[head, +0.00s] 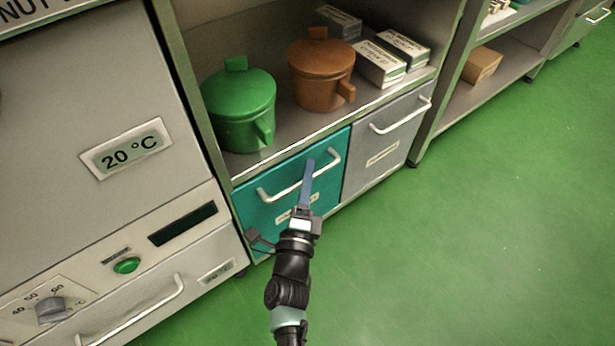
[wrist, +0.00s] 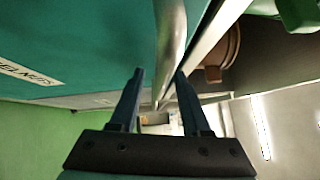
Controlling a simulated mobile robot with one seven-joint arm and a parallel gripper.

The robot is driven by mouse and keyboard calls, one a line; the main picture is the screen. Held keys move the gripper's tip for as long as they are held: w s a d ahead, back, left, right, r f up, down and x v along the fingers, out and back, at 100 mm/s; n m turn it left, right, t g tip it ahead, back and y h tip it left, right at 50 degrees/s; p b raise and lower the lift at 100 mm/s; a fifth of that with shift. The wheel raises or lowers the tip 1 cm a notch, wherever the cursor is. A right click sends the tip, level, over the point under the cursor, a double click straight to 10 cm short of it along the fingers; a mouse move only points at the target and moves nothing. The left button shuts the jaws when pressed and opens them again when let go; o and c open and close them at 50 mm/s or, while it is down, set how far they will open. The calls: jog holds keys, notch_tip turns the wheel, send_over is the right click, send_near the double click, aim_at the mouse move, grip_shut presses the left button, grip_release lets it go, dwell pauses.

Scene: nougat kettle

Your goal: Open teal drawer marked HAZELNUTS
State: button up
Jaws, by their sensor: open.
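The teal drawer (head: 252,219) is shut, flush under the shelf, beside a grey drawer. Its pale bar handle (head: 281,194) runs across its front. Its label is partly covered by my arm in the head view; in the wrist view part of the label (wrist: 27,72) shows letters like the end of HAZELNUTS. My gripper (head: 308,180) is open in front of the drawer, at the handle's right part. In the wrist view the handle (wrist: 171,35) passes through the gap between the two fingers of my gripper (wrist: 160,75). I cannot tell whether either finger touches it.
The grey drawer (head: 395,135) with its own handle is to the right. A green pot (head: 240,105), a brown pot (head: 320,70) and several white boxes (head: 380,62) stand on the shelf above. A grey machine (head: 90,90) reading 20 °C is left. Green floor (head: 470,240) is clear.

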grip_shut()
dwell(1.4)
